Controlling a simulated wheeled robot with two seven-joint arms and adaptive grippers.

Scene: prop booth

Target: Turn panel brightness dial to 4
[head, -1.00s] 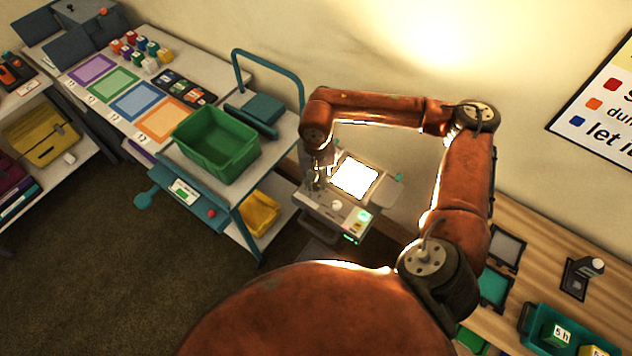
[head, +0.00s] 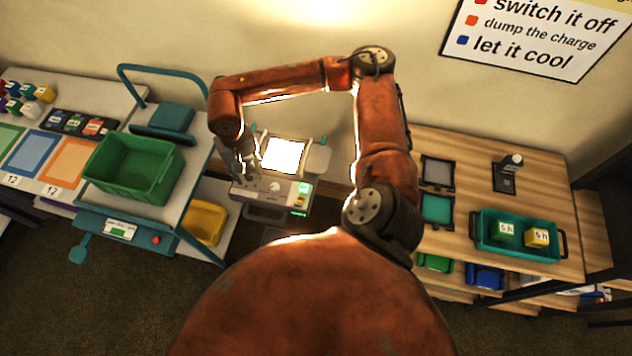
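The lit white panel (head: 284,155) glows brightly on top of a pale grey device in the middle of the head view. A small pale round knob (head: 275,187), which looks like the dial, sits on the device's front face; its pointer and numbers are too small to read. My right gripper (head: 249,175) points down at the left side of the panel, just left of the knob. It looks apart from the knob, but contact is hard to judge. Its fingers are too small and blurred to show whether they are open. My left gripper is out of view.
A teal cart holding a green crate (head: 116,187) stands left of the device. A wooden bench at right holds a teal tray (head: 487,243) with two labelled cubes, and a small black stand (head: 505,176). A lit green readout (head: 303,188) sits right of the knob.

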